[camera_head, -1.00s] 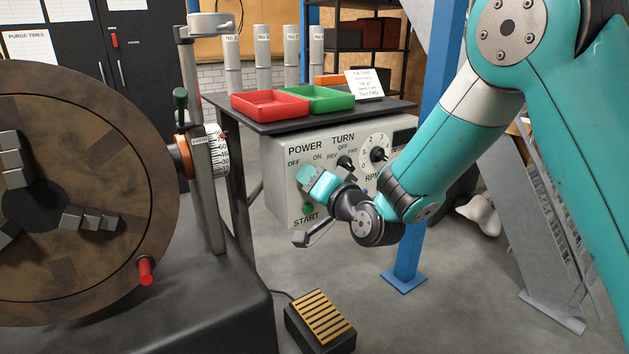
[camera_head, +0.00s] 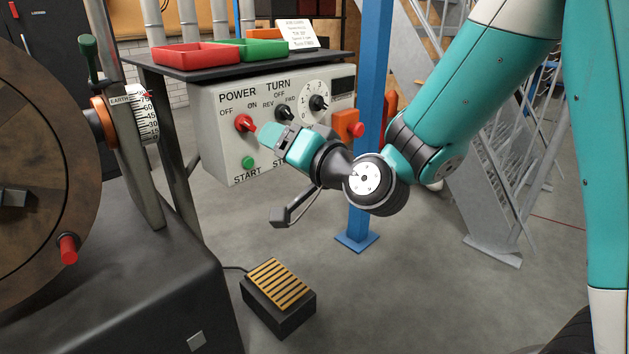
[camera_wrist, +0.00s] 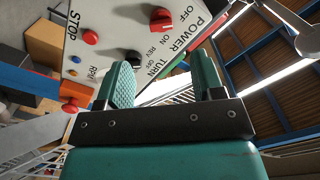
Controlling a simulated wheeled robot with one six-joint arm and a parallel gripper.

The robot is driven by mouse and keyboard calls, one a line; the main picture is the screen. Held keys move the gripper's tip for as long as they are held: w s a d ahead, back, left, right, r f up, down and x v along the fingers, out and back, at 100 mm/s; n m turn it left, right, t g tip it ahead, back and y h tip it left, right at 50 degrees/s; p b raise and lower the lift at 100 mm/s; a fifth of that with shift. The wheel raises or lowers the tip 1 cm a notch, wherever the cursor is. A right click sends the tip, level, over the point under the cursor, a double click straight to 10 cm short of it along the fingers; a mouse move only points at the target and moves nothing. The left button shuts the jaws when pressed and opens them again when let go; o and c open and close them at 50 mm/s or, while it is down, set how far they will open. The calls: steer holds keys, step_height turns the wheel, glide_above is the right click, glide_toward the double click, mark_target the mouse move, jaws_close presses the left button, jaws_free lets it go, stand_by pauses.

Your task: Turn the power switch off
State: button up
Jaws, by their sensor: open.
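The power switch is a red knob (camera_head: 244,122) under the word POWER, at the upper left of the grey control panel (camera_head: 215,100). OFF is printed at its left and ON at its right. In the wrist view the red knob (camera_wrist: 162,18) shows at the top, beyond the fingers, beside the OFF and ON labels. Which label it points to I cannot tell for sure. My gripper (camera_head: 268,138) is just right of and below the knob in the head view, with its tips near it. In the wrist view its two teal fingers (camera_wrist: 165,78) stand apart with nothing between them.
A black TURN knob (camera_head: 285,113), a speed dial (camera_head: 315,100) and a green START button (camera_head: 248,162) share the panel. An orange box with a red button (camera_head: 348,125) sits at its right. Trays stand on the shelf above. A blue post (camera_head: 372,60) is behind my arm.

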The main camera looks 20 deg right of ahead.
steer(key=b+v, duration=0.7)
steer(key=b, duration=0.3)
steer(key=shift+s, duration=0.2)
steer(key=s+a+f+n+g+p, duration=0.3)
steer(key=s+a+f+n+g, duration=0.1)
steer(key=s+f+n+g, duration=0.35)
steer(key=s+d+f+n+g+h+p, duration=0.2)
steer(key=s+d+n+g+h, duration=0.15)
steer(key=s+g, duration=0.65)
step_height(320, 180, up, 37)
steer(key=s+t+p, duration=0.1)
steer(key=p, duration=3.7)
steer(key=shift+a+r, duration=0.25)
steer(key=shift+a, duration=0.15)
